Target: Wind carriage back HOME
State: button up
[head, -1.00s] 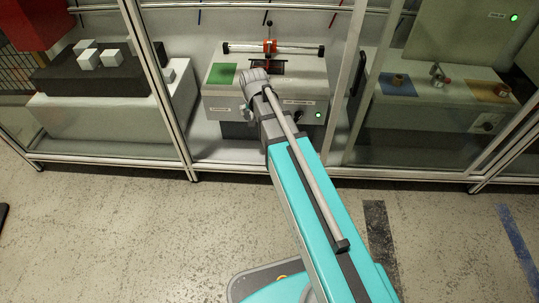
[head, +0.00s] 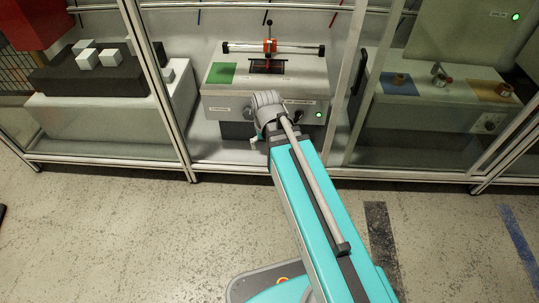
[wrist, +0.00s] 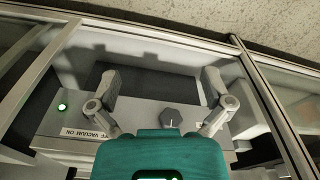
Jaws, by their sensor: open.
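My gripper (wrist: 160,82) is open and empty in the wrist view, fingers spread wide before the machine's front face. A dark grey knob (wrist: 172,117) on that face lies between the fingers in the picture, apart from both. In the head view my wrist hides most of the gripper. No HOME mark is readable.
The machine stands in a framed bay with metal posts (head: 349,80) on either side. A green patch (head: 221,73) and dark slot (head: 267,66) are on its top. A green lamp (wrist: 62,106) is lit on its front. White blocks (head: 88,58) are left.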

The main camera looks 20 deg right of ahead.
jog(key=shift+s+f+n+g, duration=0.15)
jog(key=shift+s+n+g, duration=0.05)
jog(key=shift+s, duration=0.75)
jog(key=shift+s+f+n+g, duration=0.1)
jog(key=shift+s+n+g, duration=0.1)
jog(key=shift+s, duration=0.75)
jog(key=m+t+p, duration=0.3)
jog(key=m+t, duration=0.1)
jog(key=t, duration=0.1)
send_near(250, 112)
jog(key=shift+s+a+r, duration=0.15)
jog(key=shift+r, duration=0.75)
jog(key=shift+f+b, duration=0.2)
jog(key=shift+b, duration=0.15)
jog(key=b+x, duration=1.2)
jog(key=x, duration=0.1)
jog(key=shift+s+f, duration=0.1)
jog(key=shift+f, duration=0.15)
